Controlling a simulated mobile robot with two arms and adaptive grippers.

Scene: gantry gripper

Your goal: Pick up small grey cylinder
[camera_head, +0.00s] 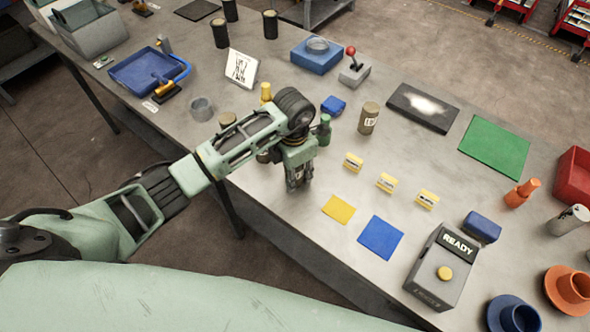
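A small grey cylinder (201,108) stands on the left part of the table, beside the blue tray. A larger light grey cylinder (568,220) stands at the right edge of the view; I cannot tell which of the two the task means. My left gripper (298,184) points down over the table's near side, right of the small cylinder and well apart from it. Its fingers are small and dark, and I cannot tell whether they are open or shut. My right gripper is not in view.
My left arm crosses several bottles and cans near the middle. A READY box (440,270) stands near the front edge.

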